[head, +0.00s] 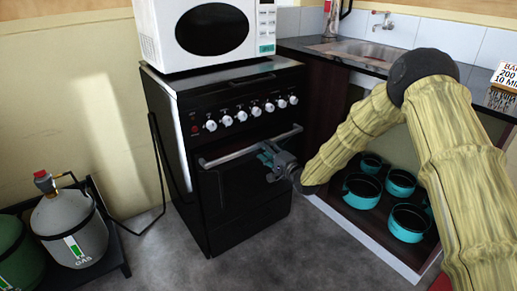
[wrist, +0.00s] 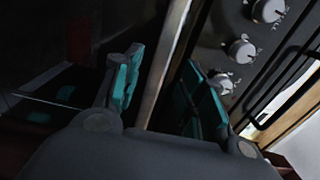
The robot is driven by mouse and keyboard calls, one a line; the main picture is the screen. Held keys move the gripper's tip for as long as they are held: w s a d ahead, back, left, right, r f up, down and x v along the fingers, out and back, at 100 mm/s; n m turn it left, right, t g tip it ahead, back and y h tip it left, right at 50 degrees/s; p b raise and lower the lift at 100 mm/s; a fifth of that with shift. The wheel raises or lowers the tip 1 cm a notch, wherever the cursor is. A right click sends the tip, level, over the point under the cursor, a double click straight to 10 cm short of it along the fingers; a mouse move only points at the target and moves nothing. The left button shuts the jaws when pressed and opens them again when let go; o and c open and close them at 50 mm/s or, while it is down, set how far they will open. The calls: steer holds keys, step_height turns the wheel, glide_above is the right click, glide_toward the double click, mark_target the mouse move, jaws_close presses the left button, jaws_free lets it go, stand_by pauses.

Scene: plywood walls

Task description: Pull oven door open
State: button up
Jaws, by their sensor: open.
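The black oven (head: 230,155) stands against the wall, with its door (head: 235,190) upright and apparently shut. A silver handle bar (head: 235,152) runs across the top of the door. My gripper (head: 268,154) is at the right part of the handle. In the wrist view, my gripper's teal-padded fingers (wrist: 160,90) are apart, with the handle bar (wrist: 165,65) running between them. I cannot tell whether either pad touches the bar. The oven knobs (wrist: 240,48) show at the upper right of the wrist view.
A white microwave (head: 210,35) sits on the oven. Gas bottles (head: 70,230) stand at the left. Teal pots (head: 400,183) fill the open cupboard under the sink (head: 365,52) at the right. The grey floor (head: 290,255) before the oven is clear.

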mark_target(259, 148)
steer(key=shift+b+x, duration=0.4)
steer(key=shift+x, duration=2)
jaws_close()
